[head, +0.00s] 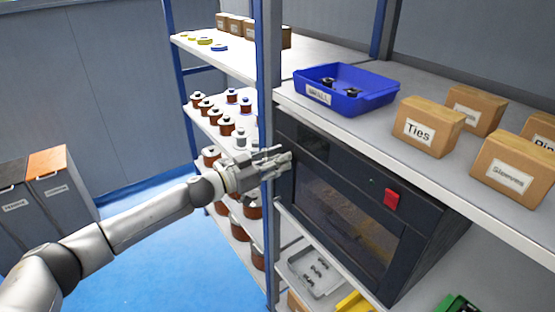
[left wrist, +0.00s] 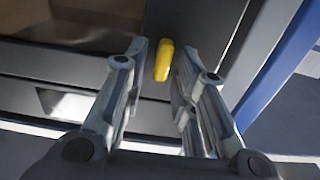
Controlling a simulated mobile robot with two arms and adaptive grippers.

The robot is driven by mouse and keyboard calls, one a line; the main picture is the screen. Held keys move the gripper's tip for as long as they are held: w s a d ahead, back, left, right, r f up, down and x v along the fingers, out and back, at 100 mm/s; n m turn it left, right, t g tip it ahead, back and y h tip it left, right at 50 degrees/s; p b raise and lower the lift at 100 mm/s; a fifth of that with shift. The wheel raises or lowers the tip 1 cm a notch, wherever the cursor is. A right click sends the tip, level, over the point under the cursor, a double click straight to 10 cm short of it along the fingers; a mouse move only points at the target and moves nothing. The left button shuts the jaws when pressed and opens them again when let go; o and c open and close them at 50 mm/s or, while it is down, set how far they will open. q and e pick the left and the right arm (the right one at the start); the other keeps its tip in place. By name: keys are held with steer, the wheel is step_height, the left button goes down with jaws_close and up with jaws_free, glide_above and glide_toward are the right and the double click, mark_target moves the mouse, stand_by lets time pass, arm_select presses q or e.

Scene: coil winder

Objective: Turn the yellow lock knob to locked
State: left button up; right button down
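The yellow lock knob (left wrist: 164,61) shows in the left wrist view as a small elongated handle, near upright and slightly tilted, on the dark front of the machine. My left gripper (left wrist: 158,68) is open, with one finger on each side of the knob and visible gaps between. I cannot tell how deep the fingertips reach. In the head view my left gripper (head: 282,160) is at the left edge of the black coil winder (head: 300,150), beside the blue shelf post, and the knob is hidden there. My right gripper is not in view.
The winder has a dark window and a red button (head: 391,199). Above it, a shelf holds a blue bin (head: 372,100) and cardboard boxes (head: 428,126). A blue post (head: 268,60) stands close to my left gripper. Copper spools (head: 227,126) fill the shelves behind. A grey tray (head: 318,272) lies below.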

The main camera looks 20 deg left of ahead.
arm_select(q)
jaws_close()
steer(key=shift+m, duration=0.3)
steer(key=m, duration=0.5)
steer(key=f+m, duration=0.1)
steer(key=m, duration=0.5)
steer(key=s+d+m+b, duration=0.1)
steer(key=m, duration=0.5)
steer(key=shift+f, duration=0.2)
steer(key=shift+m, duration=0.3)
steer(key=shift+o, duration=1.5)
jaws_free()
steer(key=shift+w, duration=0.1)
